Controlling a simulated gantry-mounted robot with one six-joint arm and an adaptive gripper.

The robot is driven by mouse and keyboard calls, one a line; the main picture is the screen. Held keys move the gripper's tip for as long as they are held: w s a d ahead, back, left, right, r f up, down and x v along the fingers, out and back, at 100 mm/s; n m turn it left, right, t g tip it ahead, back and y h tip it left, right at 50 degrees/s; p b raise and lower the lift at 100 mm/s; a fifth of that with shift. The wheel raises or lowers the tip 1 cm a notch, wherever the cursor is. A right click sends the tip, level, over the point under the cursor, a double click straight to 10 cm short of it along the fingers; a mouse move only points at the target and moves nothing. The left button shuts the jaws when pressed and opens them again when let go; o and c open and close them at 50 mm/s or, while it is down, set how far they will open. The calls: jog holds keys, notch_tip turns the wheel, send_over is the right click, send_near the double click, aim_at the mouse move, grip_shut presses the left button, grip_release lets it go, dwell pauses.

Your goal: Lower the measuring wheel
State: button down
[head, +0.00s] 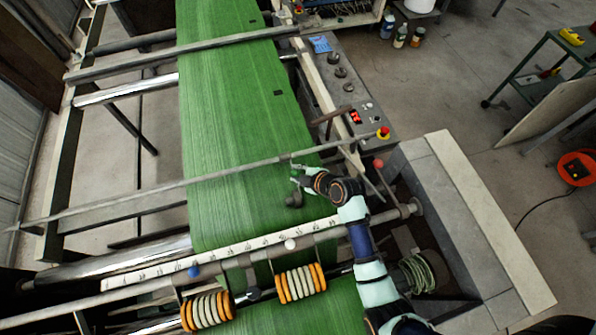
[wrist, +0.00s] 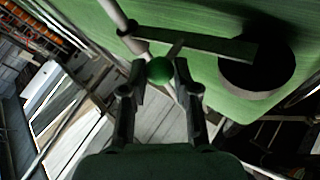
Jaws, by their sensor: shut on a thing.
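The measuring wheel (wrist: 257,70) is a dark, thick disc at the right of the wrist view, on or just over the green woven web (wrist: 225,17). A flat arm (wrist: 205,45) runs from a pale rod to the wheel. A green ball knob (wrist: 160,70) sits between the fingertips of my gripper (wrist: 157,78), which is shut on it. In the head view, my gripper (head: 300,178) is above the web, just behind the small dark wheel (head: 294,200). The knob is hidden there, and any gap under the wheel cannot be judged.
A thin crossbar (head: 150,194) spans the web close to my gripper. A scale bar (head: 215,252) with blue and white knobs crosses in front. Orange-and-white ring stacks (head: 208,311) stand nearer. A control panel (head: 350,95) with a red stop button (head: 384,133) lies to the right.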

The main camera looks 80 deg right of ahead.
jog(key=shift+s+a+f, duration=0.15)
jog(key=shift+a+f, duration=0.15)
jog(key=shift+f, duration=0.3)
jog(key=c, duration=1.1)
grip_release()
jog(key=shift+c, duration=0.2)
jog(key=shift+d+r, duration=0.1)
jog(key=shift+r, duration=0.15)
notch_tip(320, 180, up, 10)
